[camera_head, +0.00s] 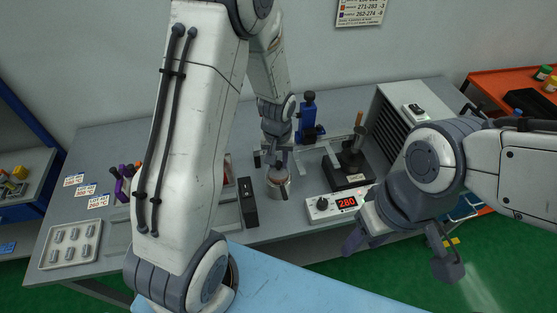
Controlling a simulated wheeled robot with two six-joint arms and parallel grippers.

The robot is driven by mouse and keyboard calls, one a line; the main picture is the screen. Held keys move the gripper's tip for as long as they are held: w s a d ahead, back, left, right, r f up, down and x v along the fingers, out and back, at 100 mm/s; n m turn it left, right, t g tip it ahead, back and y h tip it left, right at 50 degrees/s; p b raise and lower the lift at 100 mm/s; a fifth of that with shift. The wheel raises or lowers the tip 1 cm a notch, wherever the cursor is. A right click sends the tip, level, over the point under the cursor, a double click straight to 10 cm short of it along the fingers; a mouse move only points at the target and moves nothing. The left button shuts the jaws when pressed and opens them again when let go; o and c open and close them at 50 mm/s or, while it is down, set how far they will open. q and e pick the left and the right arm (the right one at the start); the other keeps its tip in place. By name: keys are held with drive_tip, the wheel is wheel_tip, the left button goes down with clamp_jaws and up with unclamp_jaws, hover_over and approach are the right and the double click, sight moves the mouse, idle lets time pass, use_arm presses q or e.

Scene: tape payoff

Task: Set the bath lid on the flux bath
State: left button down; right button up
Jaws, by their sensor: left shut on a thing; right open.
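The flux bath (279,190) is a small round metallic pot standing near the middle of the bench. My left gripper (278,167) points down right over the pot and is shut. It appears to hold the bath lid, a small round piece at the pot's mouth, mostly hidden by the fingers. I cannot tell whether the lid touches the rim. My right gripper (399,252) is open and empty, its fingers spread wide in front of the bench's right front edge.
A station with a red 280 display (346,202) stands right of the pot, with a dark iron stand (349,170) behind it. A black box (247,202) is close on the left. A blue-topped post (308,112) stands behind. A tray (72,245) lies far left.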

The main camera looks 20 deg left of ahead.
use_arm(q)
drive_tip(key=shift+f, duration=0.35)
idle(0.6)
unclamp_jaws()
drive_tip(key=shift+r, duration=0.15)
drive_tip(key=shift+r+p, duration=2.7)
drive_tip(key=shift+r, duration=0.75)
drive_tip(key=shift+d, duration=0.1)
drive_tip(key=s+d+r+m+b, duration=0.45)
drive_tip(key=s+d, duration=0.35)
drive_tip(key=d, duration=0.2)
drive_tip(key=s+d+r+m+b, duration=0.1)
drive_tip(key=s+d+m, duration=0.1)
drive_tip(key=s, duration=0.5)
drive_tip(key=s+d+r+m+g+h+b, duration=0.1)
drive_tip(key=s+m, duration=0.3)
drive_tip(key=s, duration=0.4)
drive_tip(key=shift+s+d+r+b, duration=0.2)
drive_tip(key=shift+d+r+b, duration=0.3)
drive_tip(key=shift+b, duration=0.25)
